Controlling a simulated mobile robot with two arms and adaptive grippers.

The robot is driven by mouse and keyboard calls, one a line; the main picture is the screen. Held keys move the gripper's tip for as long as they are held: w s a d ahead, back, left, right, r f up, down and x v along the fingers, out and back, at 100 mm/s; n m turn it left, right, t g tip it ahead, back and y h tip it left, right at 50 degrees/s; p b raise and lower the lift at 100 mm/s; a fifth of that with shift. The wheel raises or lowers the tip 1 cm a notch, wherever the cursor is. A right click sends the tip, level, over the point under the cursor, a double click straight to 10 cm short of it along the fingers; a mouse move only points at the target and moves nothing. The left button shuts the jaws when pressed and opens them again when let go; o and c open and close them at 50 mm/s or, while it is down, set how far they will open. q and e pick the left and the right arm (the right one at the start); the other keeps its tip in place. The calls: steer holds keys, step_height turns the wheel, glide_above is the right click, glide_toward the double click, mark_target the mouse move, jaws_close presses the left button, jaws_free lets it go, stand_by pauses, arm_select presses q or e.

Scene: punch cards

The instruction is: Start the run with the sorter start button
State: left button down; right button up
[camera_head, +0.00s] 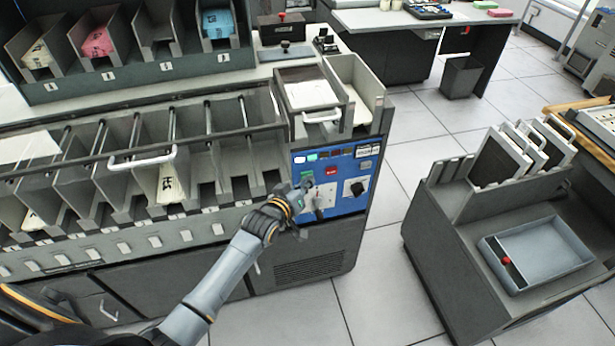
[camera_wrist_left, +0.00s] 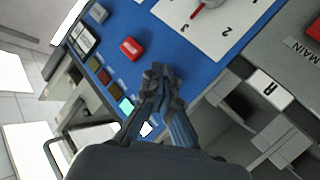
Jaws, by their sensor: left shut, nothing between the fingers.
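The sorter's blue control panel (camera_head: 339,206) is on the front of the machine, at the right end. My left gripper (camera_head: 306,186) is shut and empty, its fingertips at the panel's upper left. A small green patch that looks like the start button (camera_head: 307,174) shows just past the fingertips. In the left wrist view the shut fingertips (camera_wrist_left: 160,72) hide the panel spot in front of them, and no green button shows. I cannot tell whether they touch it. A red button (camera_head: 331,171) is beside it; it also shows in the left wrist view (camera_wrist_left: 131,47). My right gripper is not in view.
A numbered dial plate (camera_wrist_left: 205,22) with a red pointer is close to the fingertips. Indicator lamps, one lit cyan (camera_head: 312,156), line the panel's top. A black knob (camera_head: 357,188) is at the right. Sorter pockets (camera_head: 205,150) lie left; a cart (camera_head: 470,262) stands right across clear floor.

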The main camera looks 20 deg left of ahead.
arm_select(q)
steer(key=shift+r, duration=0.1)
stand_by(0.3)
steer(key=shift+s+d+p, duration=0.45)
steer(key=shift+s+p, duration=0.25)
steer(key=s+d+p, duration=0.1)
steer(key=s, duration=0.1)
steer(key=s+d+p, duration=0.1)
steer(key=s+d, duration=0.1)
steer(key=shift+s+p, duration=0.1)
steer(key=shift+p, duration=0.3)
steer(key=shift+a, duration=0.1)
stand_by(0.3)
